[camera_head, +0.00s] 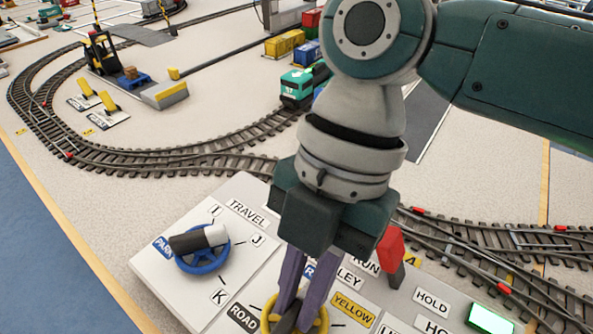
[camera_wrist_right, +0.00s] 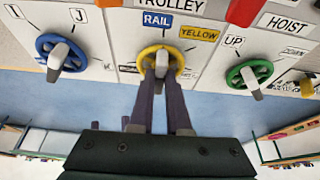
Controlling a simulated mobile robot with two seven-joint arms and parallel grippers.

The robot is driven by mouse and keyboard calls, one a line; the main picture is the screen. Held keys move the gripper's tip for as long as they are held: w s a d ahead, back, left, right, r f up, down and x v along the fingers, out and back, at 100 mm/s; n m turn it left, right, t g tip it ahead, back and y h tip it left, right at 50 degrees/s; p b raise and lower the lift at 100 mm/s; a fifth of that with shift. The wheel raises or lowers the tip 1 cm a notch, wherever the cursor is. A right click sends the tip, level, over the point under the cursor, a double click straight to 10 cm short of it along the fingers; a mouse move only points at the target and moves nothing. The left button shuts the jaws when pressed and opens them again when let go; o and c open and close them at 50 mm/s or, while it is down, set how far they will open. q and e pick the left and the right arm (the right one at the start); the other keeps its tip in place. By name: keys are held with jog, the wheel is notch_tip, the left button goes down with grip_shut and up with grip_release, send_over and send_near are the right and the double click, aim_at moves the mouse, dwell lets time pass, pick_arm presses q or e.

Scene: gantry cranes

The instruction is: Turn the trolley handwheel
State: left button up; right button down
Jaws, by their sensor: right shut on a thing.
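The trolley handwheel is a yellow wheel (camera_head: 323,319) on the white control panel, low in the head view. It also shows at the middle of the wrist view (camera_wrist_right: 142,62), below the TROLLEY sign (camera_wrist_right: 170,5). Labels around it read RAIL (camera_wrist_right: 157,19), YELLOW (camera_wrist_right: 199,34) and ROAD (camera_head: 243,317). My right gripper (camera_head: 289,320) reaches down over the wheel and partly hides it. In the wrist view its purple fingers (camera_wrist_right: 161,84) are shut on the wheel's grey grip bar (camera_wrist_right: 161,62). My left gripper is not in view.
A blue handwheel (camera_head: 202,262) with a black and white bar sits left on the panel. A green handwheel (camera_wrist_right: 249,76) stands right in the wrist view. A red lever (camera_head: 390,246) stands close right of my gripper. Model railway tracks (camera_head: 170,160) run behind the panel.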

dwell(0.4)
jog(key=c, duration=0.9)
grip_release()
jog(key=p+v, duration=0.1)
jog(key=v, duration=0.9)
